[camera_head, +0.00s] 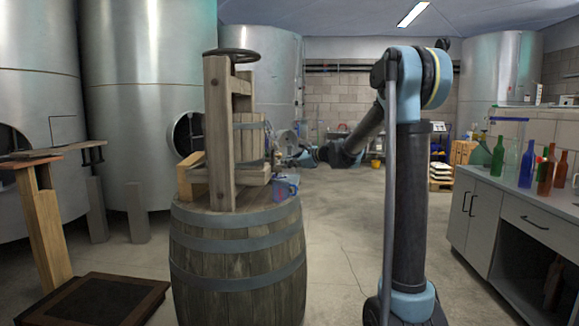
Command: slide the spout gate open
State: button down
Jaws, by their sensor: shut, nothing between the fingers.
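A wooden fruit press (219,130) with a dark handwheel (231,55) on top stands upright on a barrel (238,262). Its slatted basket (248,140) sits behind the front post, above a wooden tray (243,175). A blue, partly see-through mug (286,188) stands on the barrel top at the press's right side. My gripper (290,159) is at the right side of the press, close to the tray's end and above the mug. It is shut and empty. The spout gate is too small to make out there, and I cannot tell whether my fingers touch it.
A counter (483,205) with several coloured bottles (527,163) stands at the right. Large steel tanks (150,100) fill the left and back. A wooden stand (45,225) and a dark low platform (98,300) are at the left.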

jog(key=shift+r, duration=0.15)
notch_tip(320, 180, up, 3)
jog(key=shift+r, duration=0.2)
jog(key=shift+s+d, duration=0.1)
jog(key=v, duration=0.9)
jog(key=shift+s+d, duration=0.15)
jog(key=shift+d, duration=0.15)
